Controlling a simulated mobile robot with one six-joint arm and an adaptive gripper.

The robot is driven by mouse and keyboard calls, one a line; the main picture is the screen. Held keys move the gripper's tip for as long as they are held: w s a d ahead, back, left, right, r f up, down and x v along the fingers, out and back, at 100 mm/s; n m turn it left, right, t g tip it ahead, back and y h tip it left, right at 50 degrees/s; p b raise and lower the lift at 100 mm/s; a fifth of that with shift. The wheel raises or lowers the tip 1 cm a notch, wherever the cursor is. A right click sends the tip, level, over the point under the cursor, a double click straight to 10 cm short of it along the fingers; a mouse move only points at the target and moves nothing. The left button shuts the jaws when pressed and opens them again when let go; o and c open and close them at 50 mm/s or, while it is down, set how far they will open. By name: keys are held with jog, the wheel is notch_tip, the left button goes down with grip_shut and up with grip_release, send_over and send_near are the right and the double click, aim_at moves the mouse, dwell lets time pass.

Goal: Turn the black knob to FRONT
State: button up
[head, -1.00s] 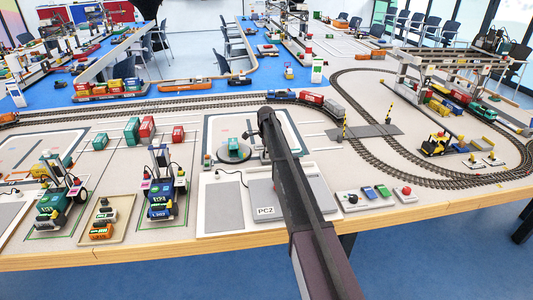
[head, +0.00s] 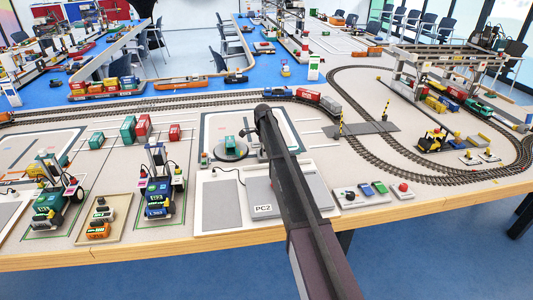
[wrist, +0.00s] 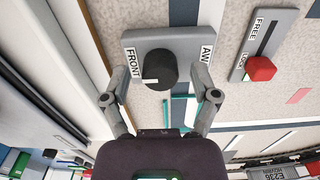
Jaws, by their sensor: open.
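The black knob (wrist: 160,69) stands on a grey plate (wrist: 190,43) in the wrist view. A FRONT label (wrist: 133,63) is at the plate's left end and a partly cut-off label starting "AW" (wrist: 207,54) is at its right. The knob's white mark (wrist: 150,81) is at its lower left, on the FRONT side, just below that label's lower end. My gripper (wrist: 161,73) is open, with one finger on each side of the knob and gaps between. Whether the fingertips reach down to knob height is unclear. I cannot make out the knob in the head view.
A red knob (wrist: 261,68) on a FREE/LOCK slider plate is right of the knob plate. In the head view, a turntable (head: 230,153) is left of my arm, and a box marked PC2 (head: 262,209) lies beneath it.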

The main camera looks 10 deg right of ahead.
jog(key=shift+n, duration=0.5)
